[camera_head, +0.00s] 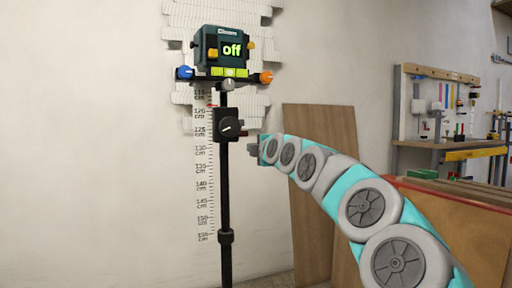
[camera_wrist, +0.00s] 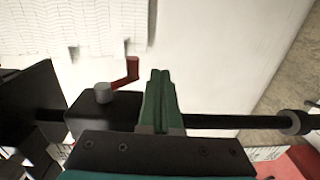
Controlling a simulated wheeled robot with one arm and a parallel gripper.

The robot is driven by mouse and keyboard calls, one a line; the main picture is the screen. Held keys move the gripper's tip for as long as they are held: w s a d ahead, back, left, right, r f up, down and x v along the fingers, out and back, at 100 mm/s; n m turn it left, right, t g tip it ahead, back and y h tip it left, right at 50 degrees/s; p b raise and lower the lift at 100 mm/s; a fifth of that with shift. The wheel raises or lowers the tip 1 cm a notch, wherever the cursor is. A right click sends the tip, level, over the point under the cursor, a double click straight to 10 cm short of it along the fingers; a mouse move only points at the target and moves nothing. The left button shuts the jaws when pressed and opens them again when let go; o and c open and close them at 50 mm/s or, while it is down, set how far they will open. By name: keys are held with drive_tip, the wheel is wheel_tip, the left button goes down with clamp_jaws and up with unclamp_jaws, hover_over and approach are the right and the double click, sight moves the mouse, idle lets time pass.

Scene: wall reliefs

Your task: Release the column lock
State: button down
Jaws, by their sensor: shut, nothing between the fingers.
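A black column (camera_head: 225,190) stands upright in front of the wall. My gripper (camera_head: 254,147) is just right of the block in the head view. Its green fingers (camera_wrist: 158,95) are shut and empty, beside the red lever with a small gap apparent in the wrist view.
A collar (camera_head: 226,237) is lower on the column. A height scale (camera_head: 203,170) marks the wall. A wooden board (camera_head: 330,125) leans behind my arm; a workbench (camera_head: 450,145) stands right.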

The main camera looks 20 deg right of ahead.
drive_tip(key=s+f, duration=0.5)
drive_tip(key=s, duration=0.2)
drive_tip(key=shift+f, duration=0.25)
drive_tip(key=shift+s, duration=0.1)
idle(0.4)
